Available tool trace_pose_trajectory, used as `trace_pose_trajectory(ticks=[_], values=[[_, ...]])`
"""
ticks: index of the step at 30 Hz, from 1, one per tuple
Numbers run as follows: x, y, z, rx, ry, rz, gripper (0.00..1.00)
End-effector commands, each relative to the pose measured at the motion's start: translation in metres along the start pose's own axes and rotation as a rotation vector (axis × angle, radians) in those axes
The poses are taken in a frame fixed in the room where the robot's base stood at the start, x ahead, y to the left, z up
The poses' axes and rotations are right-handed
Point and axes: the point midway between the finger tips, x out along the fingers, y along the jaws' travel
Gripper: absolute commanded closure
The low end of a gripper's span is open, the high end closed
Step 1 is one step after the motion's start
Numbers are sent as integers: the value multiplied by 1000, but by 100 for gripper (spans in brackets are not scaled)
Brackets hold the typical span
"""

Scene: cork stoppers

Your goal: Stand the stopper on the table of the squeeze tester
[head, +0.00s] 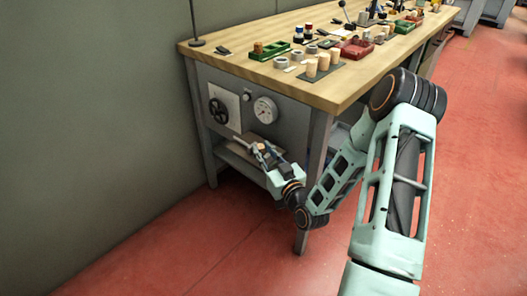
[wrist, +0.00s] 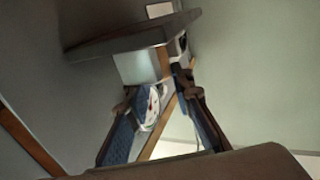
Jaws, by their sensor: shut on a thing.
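My gripper (head: 262,152) is low in front of the bench's end panel, below a round gauge (head: 265,110). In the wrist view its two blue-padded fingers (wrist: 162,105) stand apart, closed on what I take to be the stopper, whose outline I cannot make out. A pale patch with red marks shows between the fingers; I cannot tell what it is. The squeeze tester appears to be the panel (head: 231,101) with the gauge and a black handwheel (head: 218,112). A brown surface by my fingertips may be its table. Whether the held thing touches it is unclear.
The wooden bench top (head: 222,58) carries several pale stoppers on a dark mat, a green tray (head: 268,51) and a red tray (head: 355,48). A bench leg (head: 318,150) stands close to my arm. The red floor at left is clear.

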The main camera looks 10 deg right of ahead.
Motion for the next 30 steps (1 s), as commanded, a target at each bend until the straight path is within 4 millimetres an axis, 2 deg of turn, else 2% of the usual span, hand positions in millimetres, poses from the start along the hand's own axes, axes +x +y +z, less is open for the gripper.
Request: trace_pose_trajectory(ticks=[1, 5, 6, 17, 20, 30], values=[[0, 0, 1, 0, 0, 0, 77], [0, 0, 1, 0, -1, 0, 62], [0, 0, 1, 0, -1, 0, 61], [0, 0, -4, 0, -1, 0, 61], [-15, 0, -2, 1, -5, 0, 61], [-89, 0, -2, 2, -4, 2, 61]])
